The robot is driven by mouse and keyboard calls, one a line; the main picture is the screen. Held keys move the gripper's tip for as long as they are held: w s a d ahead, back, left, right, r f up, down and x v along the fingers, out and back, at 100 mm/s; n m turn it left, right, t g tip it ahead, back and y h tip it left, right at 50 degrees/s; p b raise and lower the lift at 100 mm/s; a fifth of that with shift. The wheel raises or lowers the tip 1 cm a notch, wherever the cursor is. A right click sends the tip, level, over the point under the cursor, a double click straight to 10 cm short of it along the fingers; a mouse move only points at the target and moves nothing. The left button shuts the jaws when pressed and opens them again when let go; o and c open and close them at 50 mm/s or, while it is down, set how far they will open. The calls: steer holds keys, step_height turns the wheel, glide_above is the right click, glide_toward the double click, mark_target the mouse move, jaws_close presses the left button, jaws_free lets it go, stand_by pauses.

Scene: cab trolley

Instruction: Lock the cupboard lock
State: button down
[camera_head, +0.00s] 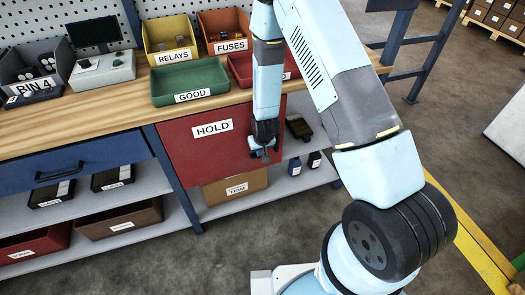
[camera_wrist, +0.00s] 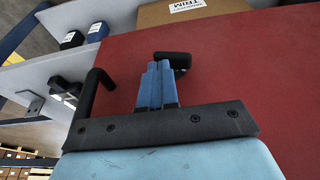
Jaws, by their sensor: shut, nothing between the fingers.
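The red cupboard door (camera_head: 205,160) marked HOLD is closed under the bench; it fills much of the wrist view (camera_wrist: 240,75). A small black lever-like part (camera_wrist: 178,60), which looks like the lock's turn piece, stands on the door and lies across the picture just beyond my fingertips. My gripper (camera_wrist: 157,66) is shut, its blue fingers together and empty, right by this part; I cannot tell if they touch. A black bar handle (camera_wrist: 95,88) stands to the left. In the head view my gripper (camera_head: 264,153) is at the door's right side and hides the lock.
The green GOOD tray (camera_head: 190,82) and a red tray stand on the bench (camera_head: 120,85) above the door. A shelf below holds a cardboard TRIM box (camera_head: 235,187). The floor in front is clear.

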steer(key=s+d+r, duration=0.1)
steer(key=d+r, duration=0.4)
steer(key=r, duration=0.7)
steer(key=shift+s+r, duration=0.2)
steer(key=shift+r, duration=0.1)
